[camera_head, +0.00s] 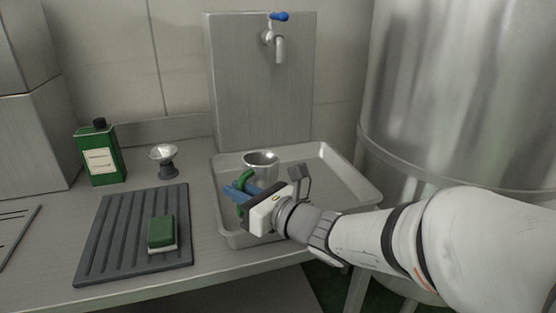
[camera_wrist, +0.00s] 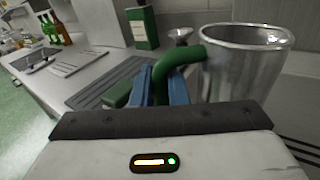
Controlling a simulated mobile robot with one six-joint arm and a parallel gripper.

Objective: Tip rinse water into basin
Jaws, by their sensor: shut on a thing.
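A metal cup (camera_head: 262,161) with a green handle (camera_head: 246,175) is over the left part of the grey basin (camera_head: 345,165). It looks upright. My gripper (camera_head: 236,191) is shut on the green handle, its blue fingers on either side. In the wrist view the blue fingers (camera_wrist: 161,86) flank the handle (camera_wrist: 182,62), and the cup (camera_wrist: 243,65) is to their right. Whether water is in the cup does not show. The cup's lower part is hidden by my gripper in the head view.
A tap with a blue lever (camera_head: 278,40) is on the back panel above the basin. A ridged dark mat (camera_head: 110,235) with a green sponge (camera_head: 162,232) lies to the left. A green tin (camera_head: 100,155) and a small metal funnel (camera_head: 164,158) stand behind. A steel tank (camera_head: 460,90) is at right.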

